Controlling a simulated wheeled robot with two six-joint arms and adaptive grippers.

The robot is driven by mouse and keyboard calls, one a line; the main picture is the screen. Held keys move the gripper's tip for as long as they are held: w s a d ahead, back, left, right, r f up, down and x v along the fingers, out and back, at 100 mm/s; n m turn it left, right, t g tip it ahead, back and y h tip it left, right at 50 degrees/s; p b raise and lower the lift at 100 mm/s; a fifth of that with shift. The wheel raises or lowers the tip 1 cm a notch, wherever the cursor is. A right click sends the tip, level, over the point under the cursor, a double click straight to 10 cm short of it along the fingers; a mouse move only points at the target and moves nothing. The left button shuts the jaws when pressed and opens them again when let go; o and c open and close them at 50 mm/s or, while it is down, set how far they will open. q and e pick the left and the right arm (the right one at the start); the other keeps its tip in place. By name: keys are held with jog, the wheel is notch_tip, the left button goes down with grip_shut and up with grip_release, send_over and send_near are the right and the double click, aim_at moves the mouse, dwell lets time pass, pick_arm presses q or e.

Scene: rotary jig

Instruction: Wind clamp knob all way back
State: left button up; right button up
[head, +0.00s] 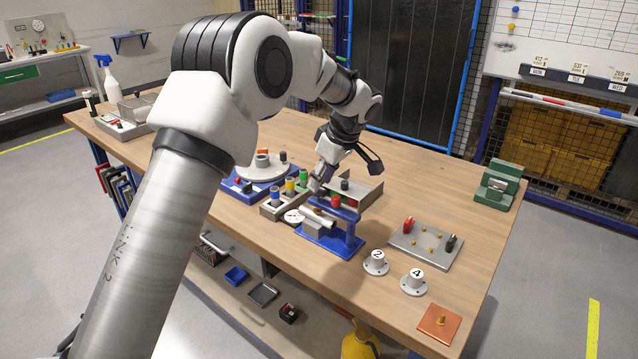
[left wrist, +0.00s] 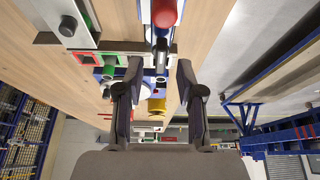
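A blue stand (head: 342,240) stands near the front edge of the wooden bench, with a red knob (head: 336,201) on its upper part. A red rounded piece, which looks like the same knob, shows at the top of the left wrist view (left wrist: 165,13). My left gripper (head: 318,185) is just behind and left of the stand in the head view. In the left wrist view its two fingers (left wrist: 159,68) are apart, with no object clearly held between them. Whether a fingertip touches the stand is hidden. My right gripper is not in view.
A blue base with a round grey plate (head: 262,168) stands left of the gripper. A tray with coloured cylinders (head: 290,190) is close by. A grey plate with red and black handles (head: 427,241) and numbered flanged pieces (head: 413,282) lie right. The bench's right back is mostly clear.

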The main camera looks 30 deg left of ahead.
pick_arm(q)
jog(key=v, duration=0.9)
jog(key=shift+r, duration=0.4)
jog(key=shift+d, duration=0.1)
